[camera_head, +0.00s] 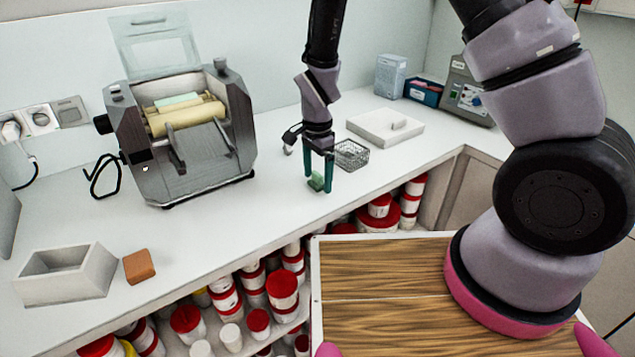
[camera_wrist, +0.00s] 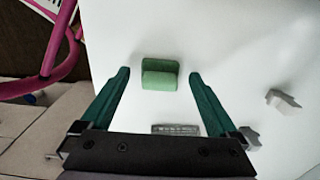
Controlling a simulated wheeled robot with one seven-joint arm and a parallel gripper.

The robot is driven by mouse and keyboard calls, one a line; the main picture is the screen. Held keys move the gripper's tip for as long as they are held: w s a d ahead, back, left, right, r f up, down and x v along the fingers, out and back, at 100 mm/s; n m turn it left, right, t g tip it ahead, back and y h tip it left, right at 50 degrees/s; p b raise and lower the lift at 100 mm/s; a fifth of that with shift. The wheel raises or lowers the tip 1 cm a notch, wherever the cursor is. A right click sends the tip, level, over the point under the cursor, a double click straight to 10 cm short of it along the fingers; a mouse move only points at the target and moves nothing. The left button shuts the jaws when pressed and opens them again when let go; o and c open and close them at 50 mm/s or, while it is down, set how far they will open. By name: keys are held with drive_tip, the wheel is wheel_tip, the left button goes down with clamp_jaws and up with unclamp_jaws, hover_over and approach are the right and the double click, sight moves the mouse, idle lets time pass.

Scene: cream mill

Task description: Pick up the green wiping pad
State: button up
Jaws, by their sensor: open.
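The green wiping pad (camera_head: 317,182) lies on the white counter near its front edge. In the wrist view the pad (camera_wrist: 160,75) appears as a small light green block, just beyond and between the two fingertips. My gripper (camera_head: 319,188) is above the counter with its green fingers pointing down, one on each side of the pad. In the wrist view my gripper (camera_wrist: 160,75) is open, with clear gaps between each finger and the pad. I cannot tell the exact height of the fingertips above the counter.
A wire basket (camera_head: 352,154) stands close behind my gripper. A roller mill (camera_head: 185,130) stands to the left. A white tray (camera_head: 386,127) lies at the back right. A grey box (camera_head: 65,275) and an orange block (camera_head: 139,266) are at the front left. Red-lidded tubs (camera_head: 283,290) fill the shelf below.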

sight(318, 174)
clamp_jaws()
drive_tip(key=shift+r, duration=4.95)
